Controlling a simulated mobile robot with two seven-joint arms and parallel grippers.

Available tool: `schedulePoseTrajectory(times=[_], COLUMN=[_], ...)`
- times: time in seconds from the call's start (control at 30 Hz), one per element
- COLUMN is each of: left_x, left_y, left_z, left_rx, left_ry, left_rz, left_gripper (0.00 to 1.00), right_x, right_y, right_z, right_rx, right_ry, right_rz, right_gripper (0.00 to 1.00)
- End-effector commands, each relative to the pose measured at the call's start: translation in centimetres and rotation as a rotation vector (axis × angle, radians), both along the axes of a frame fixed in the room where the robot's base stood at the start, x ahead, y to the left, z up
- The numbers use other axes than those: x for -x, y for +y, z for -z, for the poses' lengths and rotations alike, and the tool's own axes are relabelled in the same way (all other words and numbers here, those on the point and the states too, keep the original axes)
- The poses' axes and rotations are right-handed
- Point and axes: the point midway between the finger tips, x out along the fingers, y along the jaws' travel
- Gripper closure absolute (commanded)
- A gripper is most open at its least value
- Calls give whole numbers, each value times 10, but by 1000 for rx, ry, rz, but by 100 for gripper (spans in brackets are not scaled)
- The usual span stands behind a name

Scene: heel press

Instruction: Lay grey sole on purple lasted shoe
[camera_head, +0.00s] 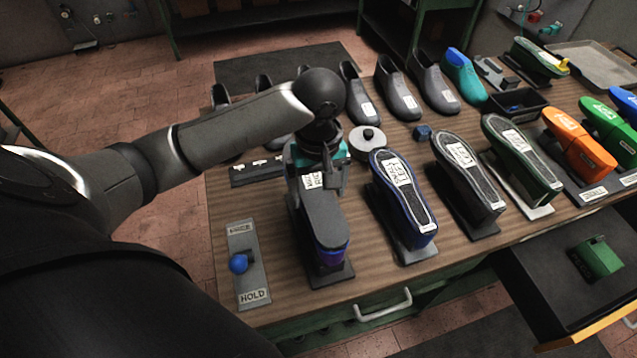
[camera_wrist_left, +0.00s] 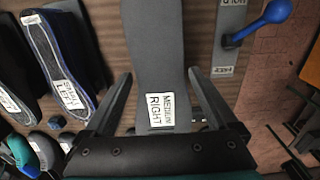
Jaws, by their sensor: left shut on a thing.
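The grey sole (camera_head: 318,213) lies over the purple lasted shoe (camera_head: 332,256), heel end toward the front. Only a strip of purple shows under its front end. In the left wrist view the sole (camera_wrist_left: 155,45) runs between the fingers and bears a "MEDIUM RIGHT" label. My left gripper (camera_head: 320,178) is shut on the sole near its far end; its fingers (camera_wrist_left: 160,85) lie along both sides. Whether the sole touches the shoe all along cannot be told. My right gripper is not in view.
A plate marked HOLD with a blue-knobbed lever (camera_head: 239,263) is left of the shoe. A blue-edged shoe (camera_head: 405,208) stands close on its right, with more soled shoes beyond. Grey shoes (camera_head: 397,90) line the back. An open drawer (camera_head: 570,275) juts out front right.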

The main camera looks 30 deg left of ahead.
Motion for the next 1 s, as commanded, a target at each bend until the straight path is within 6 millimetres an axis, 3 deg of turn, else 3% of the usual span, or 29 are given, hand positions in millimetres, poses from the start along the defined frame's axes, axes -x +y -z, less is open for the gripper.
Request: schedulePoseTrajectory(times=[1.0], left_x=[0], left_y=[0], left_z=[6], left_rx=[-1], left_ry=[-1], left_rz=[0], left_gripper=[70], right_x=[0], right_y=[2], right_z=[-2], right_rx=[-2], right_ry=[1], right_rz=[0], right_gripper=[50])
